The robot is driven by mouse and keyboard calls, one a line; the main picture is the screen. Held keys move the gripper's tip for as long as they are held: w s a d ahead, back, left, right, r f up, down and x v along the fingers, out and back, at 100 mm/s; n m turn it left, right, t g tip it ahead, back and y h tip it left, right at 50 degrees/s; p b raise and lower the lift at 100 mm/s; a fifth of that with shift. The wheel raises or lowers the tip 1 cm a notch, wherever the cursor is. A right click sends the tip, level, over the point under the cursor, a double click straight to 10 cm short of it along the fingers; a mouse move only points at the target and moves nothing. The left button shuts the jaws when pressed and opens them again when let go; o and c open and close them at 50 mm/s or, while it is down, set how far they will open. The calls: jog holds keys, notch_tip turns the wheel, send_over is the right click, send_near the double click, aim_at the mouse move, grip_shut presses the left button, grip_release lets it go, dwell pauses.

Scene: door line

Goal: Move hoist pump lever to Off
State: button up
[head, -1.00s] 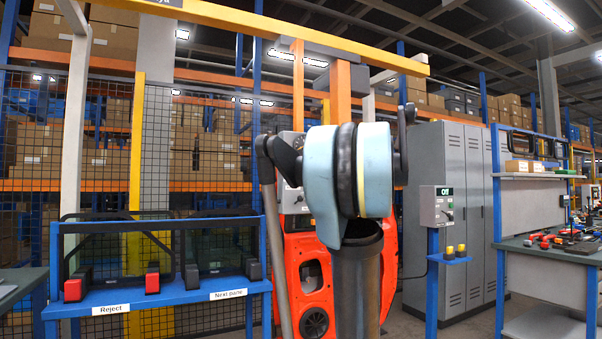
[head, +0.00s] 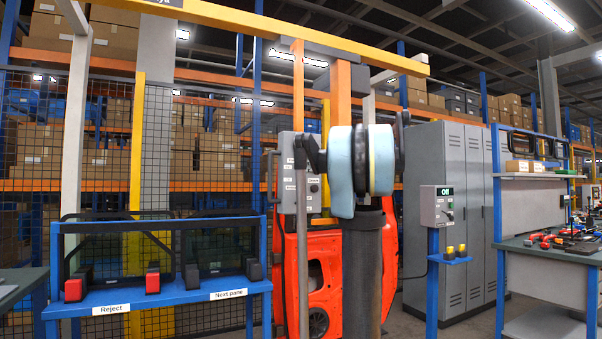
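A grey control box (head: 437,206) stands on a blue post right of centre. Its small dark display (head: 446,190) reads "Off". A small dark lever or knob (head: 449,214) sits on its face; its exact angle is too small to tell. No label naming the hoist pump is readable. A second grey box with buttons and small labels (head: 290,172) is partly hidden behind my arm at the centre. My arm fills the middle of the view, left of the "Off" box and apart from it in the picture. My gripper is not visible.
An orange door panel (head: 318,272) stands behind my arm. A blue rack (head: 170,297) labelled "Reject" and "Next pane" holds dark-framed panes at left. Grey lockers (head: 470,200) and a workbench (head: 555,250) with tools are at right. A yellow beam (head: 270,28) crosses overhead.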

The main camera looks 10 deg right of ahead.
aim_at(302, 166)
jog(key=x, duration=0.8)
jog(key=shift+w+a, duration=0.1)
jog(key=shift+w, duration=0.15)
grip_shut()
